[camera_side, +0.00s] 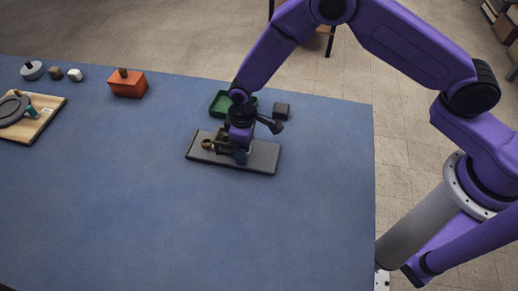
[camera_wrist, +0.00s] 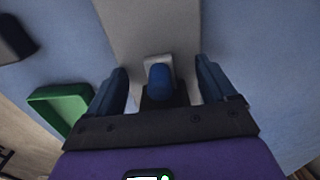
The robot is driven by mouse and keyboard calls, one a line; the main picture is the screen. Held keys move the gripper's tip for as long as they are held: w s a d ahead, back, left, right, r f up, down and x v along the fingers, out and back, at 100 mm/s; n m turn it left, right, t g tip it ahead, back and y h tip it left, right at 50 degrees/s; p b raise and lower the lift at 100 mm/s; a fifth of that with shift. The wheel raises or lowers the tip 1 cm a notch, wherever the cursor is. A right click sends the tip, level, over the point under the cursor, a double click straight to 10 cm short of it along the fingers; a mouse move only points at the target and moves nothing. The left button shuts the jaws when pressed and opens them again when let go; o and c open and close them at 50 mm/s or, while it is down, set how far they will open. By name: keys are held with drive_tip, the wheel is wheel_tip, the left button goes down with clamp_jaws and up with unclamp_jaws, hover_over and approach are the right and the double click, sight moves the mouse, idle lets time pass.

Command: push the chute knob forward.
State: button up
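A blue rounded knob (camera_wrist: 160,82) on a small light grey mount stands between the fingers of my gripper (camera_wrist: 161,68) in the wrist view. I take it to be the chute knob. The fingers are apart, with a gap on each side of the knob. In the side view my gripper (camera_side: 239,157) is down over a grey plate (camera_side: 262,160) lying on the blue table, and it hides most of what is on the plate's middle. A brass-coloured round part (camera_side: 207,144) shows on the plate, left of the gripper.
A green tray (camera_side: 217,101) and a dark block (camera_side: 282,110) stand just behind the plate; the tray also shows in the wrist view (camera_wrist: 58,103). An orange box (camera_side: 128,85) and a wooden board (camera_side: 48,107) are farther left. The table's front is clear.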

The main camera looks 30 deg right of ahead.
drive_tip(key=shift+o, duration=0.6)
drive_tip(key=shift+r, duration=3.5)
drive_tip(key=shift+s+d+r, duration=0.1)
drive_tip(key=shift+r, duration=0.05)
drive_tip(key=s+d+r+n, duration=0.2)
drive_tip(key=s+d+r, duration=0.8)
drive_tip(key=s+r, duration=0.3)
drive_tip(key=s+d+r, duration=0.2)
drive_tip(key=s+d, duration=0.5)
drive_tip(key=s+d+r+n, duration=0.1)
drive_tip(key=s+d+r, duration=0.2)
drive_tip(key=s+d, duration=0.4)
drive_tip(key=shift+s+d+r+n, duration=0.15)
drive_tip(key=shift+r+n, duration=0.05)
drive_tip(key=shift+n, duration=0.1)
